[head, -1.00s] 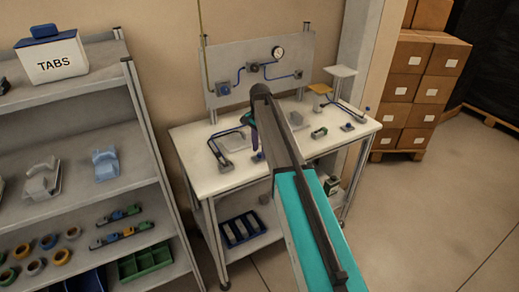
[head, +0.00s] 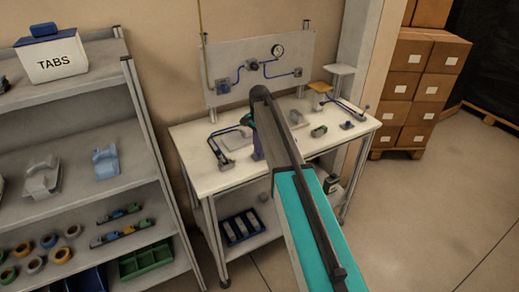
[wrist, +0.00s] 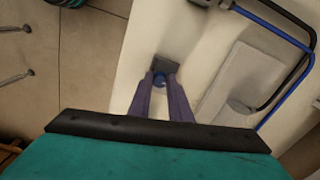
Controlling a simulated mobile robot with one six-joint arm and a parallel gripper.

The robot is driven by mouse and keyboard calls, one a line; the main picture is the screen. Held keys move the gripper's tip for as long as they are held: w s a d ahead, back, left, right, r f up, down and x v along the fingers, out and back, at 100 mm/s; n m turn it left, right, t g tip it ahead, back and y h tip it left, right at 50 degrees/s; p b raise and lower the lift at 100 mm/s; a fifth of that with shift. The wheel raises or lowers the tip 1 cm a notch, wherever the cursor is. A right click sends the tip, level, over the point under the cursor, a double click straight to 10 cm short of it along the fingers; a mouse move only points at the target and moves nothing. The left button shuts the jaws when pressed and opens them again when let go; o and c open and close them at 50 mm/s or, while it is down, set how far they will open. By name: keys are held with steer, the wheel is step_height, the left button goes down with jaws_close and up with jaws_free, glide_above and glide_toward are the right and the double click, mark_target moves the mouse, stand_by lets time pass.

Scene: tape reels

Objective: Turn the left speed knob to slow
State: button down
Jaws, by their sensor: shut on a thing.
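My gripper (wrist: 161,84), with two purple fingers, is shut on the knob, one finger on each side. In the head view, my gripper (head: 257,148) is only partly visible, low over the bench's front part, and my arm hides the knob. Any speed marks around the knob are too small or hidden to read. A similar small knob block (head: 347,125) stands on the bench's right part.
The white bench (head: 195,178) carries a hose fixture (head: 222,150) left of my gripper and a grey block (head: 297,118) behind my arm. An upright panel (head: 225,70) with a gauge (head: 277,51) stands at the back. A shelf rack (head: 150,165) stands to the left.

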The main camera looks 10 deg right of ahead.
steer(key=shift+n, duration=0.4)
steer(key=n+b, duration=0.1)
steer(key=n, duration=0.5)
steer(key=shift+d+b, duration=0.1)
steer(key=shift+b, duration=0.2)
steer(key=n+b, duration=0.1)
steer(key=n, duration=0.9)
steer(key=shift+w+r, duration=0.1)
steer(key=shift+n+b, duration=0.3)
steer(key=shift+n, duration=1.9)
steer(key=c, duration=1.6)
jaws_free()
steer(key=shift+c, duration=0.2)
